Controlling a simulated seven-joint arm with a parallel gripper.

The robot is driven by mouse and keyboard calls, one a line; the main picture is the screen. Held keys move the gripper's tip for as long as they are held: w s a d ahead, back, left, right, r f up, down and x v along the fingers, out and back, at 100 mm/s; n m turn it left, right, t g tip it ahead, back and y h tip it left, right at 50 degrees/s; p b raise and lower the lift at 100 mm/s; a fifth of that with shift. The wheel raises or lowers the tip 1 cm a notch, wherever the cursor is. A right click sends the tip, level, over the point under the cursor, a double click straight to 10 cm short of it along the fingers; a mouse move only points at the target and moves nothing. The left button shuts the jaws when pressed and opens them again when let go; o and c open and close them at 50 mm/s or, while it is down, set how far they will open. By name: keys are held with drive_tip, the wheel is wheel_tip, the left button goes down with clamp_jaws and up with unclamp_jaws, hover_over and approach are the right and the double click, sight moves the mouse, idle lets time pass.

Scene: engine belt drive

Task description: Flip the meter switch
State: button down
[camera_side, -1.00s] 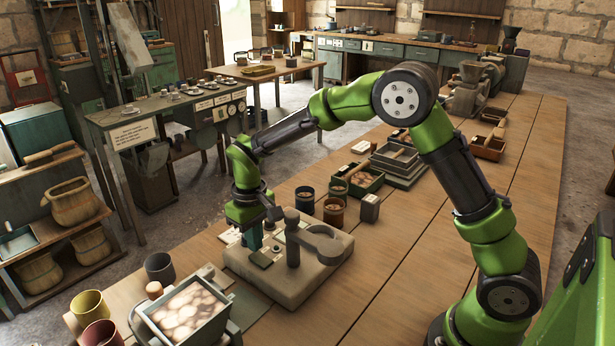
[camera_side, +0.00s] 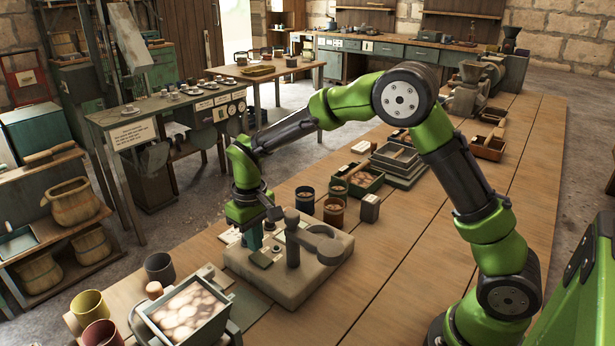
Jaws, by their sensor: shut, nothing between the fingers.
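A pale stone-coloured base block (camera_side: 285,285) stands on the wooden bench with a dark upright post (camera_side: 292,240) and a ring-shaped arm on it. Small greenish panel parts (camera_side: 262,259) sit on its left part. My gripper (camera_side: 254,240) points down over that left part, shut and empty, its tips at or just above the panel. I cannot tell whether it touches anything. The meter switch is too small or hidden behind my gripper to make out.
A hopper box of round pale pieces (camera_side: 188,311) and several cups (camera_side: 160,268) stand in front on the left. Cups (camera_side: 334,212), a small dark box (camera_side: 369,208) and trays (camera_side: 395,160) stand behind the block. The bench (camera_side: 420,250) to the right is clear.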

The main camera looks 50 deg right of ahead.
drive_tip(key=shift+f, duration=0.95)
idle(0.6)
drive_tip(key=shift+r, duration=3.55)
drive_tip(key=s+d+r+m+t+y, duration=0.1)
drive_tip(key=s+d+r+m+t, duration=0.15)
drive_tip(key=s+r, duration=0.75)
drive_tip(key=s+d+r+m+t+y, duration=0.1)
drive_tip(key=s+t, duration=0.3)
drive_tip(key=s, duration=0.8)
drive_tip(key=shift+s+d+t, duration=0.2)
drive_tip(key=shift+d+t, duration=0.15)
drive_tip(key=shift+d, duration=0.25)
